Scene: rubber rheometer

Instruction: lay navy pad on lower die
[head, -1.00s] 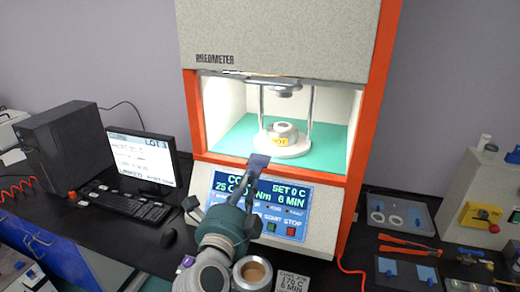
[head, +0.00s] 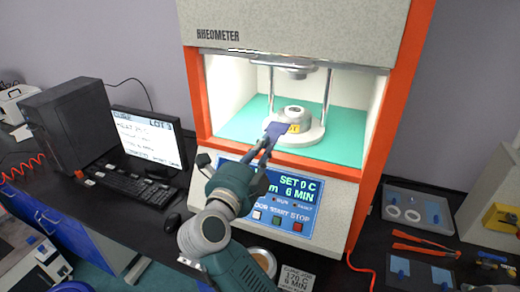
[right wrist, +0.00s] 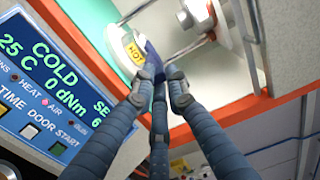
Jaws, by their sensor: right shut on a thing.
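The navy pad (head: 274,131) is held in my right gripper (head: 266,146), which is shut on it at the open front of the rheometer chamber. The pad also shows in the right wrist view (right wrist: 152,58), between the fingertips (right wrist: 160,88). The lower die (head: 297,113) is a grey round block on a white base, with a yellow HOT label, inside the chamber. The pad's far end overlaps the front left of the die's base in the head view; I cannot tell whether they touch. My left gripper is not in view.
The upper die (head: 291,72) hangs above between two posts, with an open gap below. The chamber's orange frame (head: 376,130) borders the opening. A control panel (head: 265,200) is below.

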